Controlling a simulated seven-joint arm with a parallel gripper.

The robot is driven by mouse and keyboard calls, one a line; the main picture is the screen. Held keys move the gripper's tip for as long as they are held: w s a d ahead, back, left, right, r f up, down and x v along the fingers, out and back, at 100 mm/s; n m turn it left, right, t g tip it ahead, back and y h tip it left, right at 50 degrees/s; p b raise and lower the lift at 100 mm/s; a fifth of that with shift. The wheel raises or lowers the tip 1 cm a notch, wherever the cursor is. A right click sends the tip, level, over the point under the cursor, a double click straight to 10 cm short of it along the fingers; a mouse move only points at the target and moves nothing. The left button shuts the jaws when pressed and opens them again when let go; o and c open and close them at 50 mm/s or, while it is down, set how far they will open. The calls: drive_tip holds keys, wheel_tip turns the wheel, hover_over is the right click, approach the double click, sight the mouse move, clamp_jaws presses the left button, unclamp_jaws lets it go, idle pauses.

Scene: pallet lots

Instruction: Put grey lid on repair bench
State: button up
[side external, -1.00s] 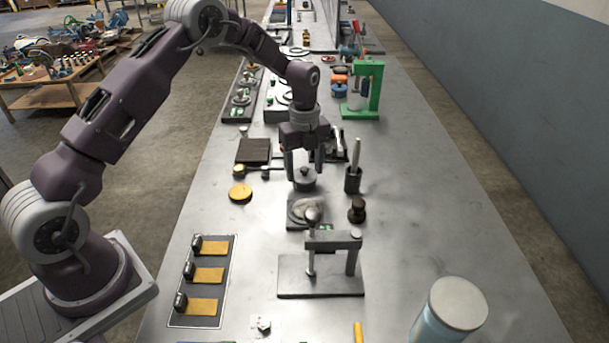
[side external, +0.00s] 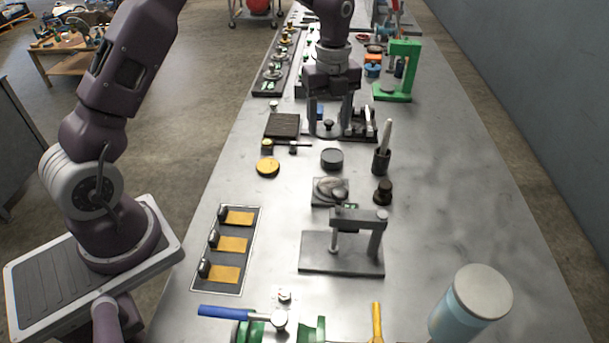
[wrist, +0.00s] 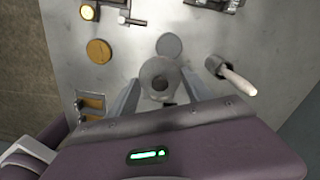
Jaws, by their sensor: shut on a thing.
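My gripper (side external: 329,131) is shut on a grey round lid (side external: 328,134) with a dark knob, and holds it above the steel workbench (side external: 440,190). In the wrist view the lid (wrist: 158,78) sits between the two fingers (wrist: 158,92). A dark round pot (side external: 332,159) stands on the steel surface just in front of the lid in the side view. It also shows in the wrist view (wrist: 169,45), beyond the lid. I cannot tell which surface is the repair bench.
A cup with a pestle-like tool (side external: 382,160) stands right of the pot. A yellow disc (side external: 268,167) and dark slatted board (side external: 281,125) lie left. A green stand (side external: 405,70) is behind right. The steel surface along the right is clear.

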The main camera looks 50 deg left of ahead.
hover_over(283, 218)
drive_tip(key=w, duration=0.1)
drive_tip(key=f, duration=0.8)
drive_tip(key=s+f, duration=0.1)
drive_tip(key=f, duration=0.2)
drive_tip(key=shift+s, duration=0.1)
drive_tip(key=shift+f, duration=0.4)
drive_tip(key=shift+f, duration=0.15)
drive_tip(key=o, duration=1.3)
